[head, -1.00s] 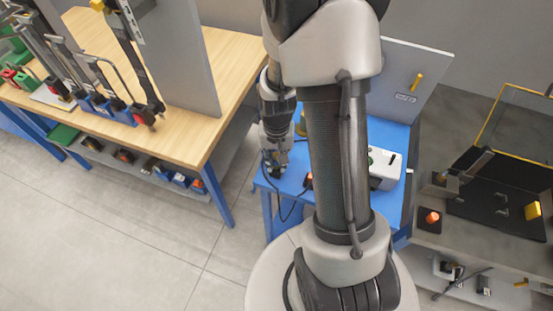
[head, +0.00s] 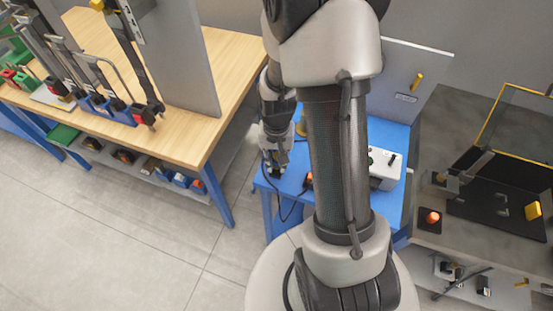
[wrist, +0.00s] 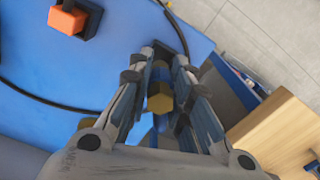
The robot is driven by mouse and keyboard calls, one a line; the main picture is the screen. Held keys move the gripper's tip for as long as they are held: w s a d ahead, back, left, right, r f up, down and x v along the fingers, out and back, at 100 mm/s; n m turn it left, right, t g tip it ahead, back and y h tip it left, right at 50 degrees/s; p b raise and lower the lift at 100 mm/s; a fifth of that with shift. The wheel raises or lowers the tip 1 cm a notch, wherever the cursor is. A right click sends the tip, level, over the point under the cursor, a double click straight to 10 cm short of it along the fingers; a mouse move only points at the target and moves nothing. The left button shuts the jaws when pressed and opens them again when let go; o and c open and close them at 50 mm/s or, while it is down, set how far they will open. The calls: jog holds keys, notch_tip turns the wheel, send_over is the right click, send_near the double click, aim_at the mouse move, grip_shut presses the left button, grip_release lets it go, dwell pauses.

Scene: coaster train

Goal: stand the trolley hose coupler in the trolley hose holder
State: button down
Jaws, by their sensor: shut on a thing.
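In the head view my gripper (head: 275,172) is low over the left side of the blue trolley top (head: 381,132), and the coupler is too small to make out. A black hose (wrist: 45,98) curves over the trolley top towards the gripper. A dark narrow piece (wrist: 170,32) beyond the fingertips at the trolley edge may be the hose holder. I cannot tell whether the coupler touches it.
An orange block on a dark base (wrist: 68,20) stands on the trolley, left of the gripper in the wrist view. A white box (head: 384,170) stands further right on the trolley. A wooden workbench (head: 190,140) is to the left, across a floor gap. A grey bench (head: 462,235) is to the right.

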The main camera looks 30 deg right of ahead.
aim_at(277, 154)
jog(key=shift+f+b, duration=1)
jog(key=shift+f, duration=0.25)
dwell(0.5)
jog(key=shift+r, duration=0.15)
jog(key=shift+r+p, duration=1)
jog(key=shift+r, duration=0.15)
jog(key=w+a+r+n, duration=0.6)
jog(key=a+r+n, duration=0.1)
jog(key=a, duration=0.3)
jog(key=shift+m, duration=0.5)
jog(key=s+d, duration=0.2)
jog(key=d, duration=0.1)
jog(key=s+d+b, duration=0.1)
jog(key=s+d, duration=0.1)
jog(key=d, duration=0.1)
jog(key=s+d+f, duration=0.1)
jog(key=s+d, duration=0.1)
jog(key=d, duration=0.2)
jog(key=shift+b, duration=0.3)
jog(key=shift+f+b, duration=2.15)
jog(key=shift+f, duration=0.85)
jog(key=shift+f+b, duration=0.5)
jog(key=shift+f, duration=0.4)
